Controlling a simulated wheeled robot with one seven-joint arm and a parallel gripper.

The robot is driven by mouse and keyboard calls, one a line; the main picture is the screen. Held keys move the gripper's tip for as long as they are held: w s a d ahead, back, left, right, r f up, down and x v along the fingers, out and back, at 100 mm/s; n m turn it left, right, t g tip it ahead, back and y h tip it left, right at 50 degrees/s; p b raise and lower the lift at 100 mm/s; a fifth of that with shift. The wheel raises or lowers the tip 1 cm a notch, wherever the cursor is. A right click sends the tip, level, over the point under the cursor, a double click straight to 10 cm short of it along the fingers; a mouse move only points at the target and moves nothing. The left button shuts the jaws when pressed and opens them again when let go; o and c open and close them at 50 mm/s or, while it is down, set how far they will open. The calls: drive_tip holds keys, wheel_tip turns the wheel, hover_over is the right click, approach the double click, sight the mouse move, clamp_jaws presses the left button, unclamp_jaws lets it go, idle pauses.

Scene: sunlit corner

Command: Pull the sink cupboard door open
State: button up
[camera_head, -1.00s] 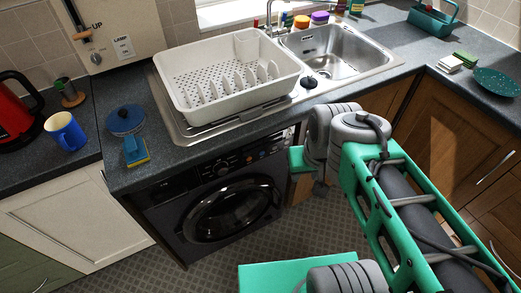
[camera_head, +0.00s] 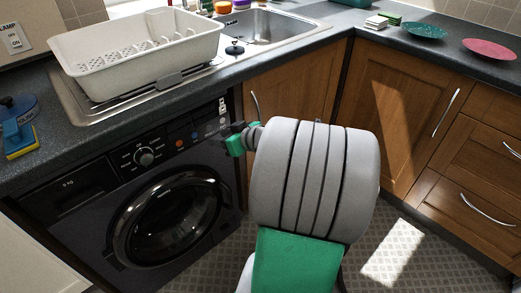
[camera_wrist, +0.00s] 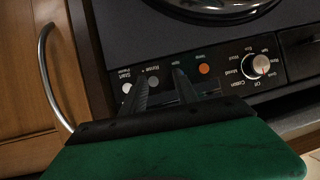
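The sink cupboard door (camera_head: 291,83) is brown wood, under the sink and right of the washing machine. It looks shut. Its curved metal handle (camera_head: 256,106) stands near its left edge; my arm hides the door's lower part. In the wrist view the door (camera_wrist: 25,65) and its handle (camera_wrist: 52,85) are at the left. My gripper (camera_head: 236,128) is in front of the washing machine's control panel, left of the handle and apart from it. In the wrist view my gripper (camera_wrist: 160,80) has its two dark fingers apart with nothing held between them.
The black washing machine (camera_head: 165,200) stands left of the door. The worktop (camera_head: 330,20) overhangs above, with the sink (camera_head: 262,22) and a white dish rack (camera_head: 140,50). More wooden cupboards (camera_head: 400,100) stand at the right. Patterned floor (camera_head: 395,225) is free at the lower right.

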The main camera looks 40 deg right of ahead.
drive_tip(key=s+d+f+m+t+h+b, duration=0.1)
drive_tip(key=s+d+f+t+h+b, duration=0.15)
drive_tip(key=d+f, duration=0.4)
drive_tip(key=m+t+h+b, duration=0.2)
drive_tip(key=t+h+b, duration=0.1)
drive_tip(key=b, duration=0.1)
approach(260, 117)
drive_tip(key=w, duration=0.3)
drive_tip(key=w+d, duration=0.1)
drive_tip(key=w, duration=0.4)
drive_tip(key=shift+d+r, duration=0.25)
drive_tip(key=shift+d, duration=0.05)
clamp_jaws()
drive_tip(key=shift+a, duration=0.1)
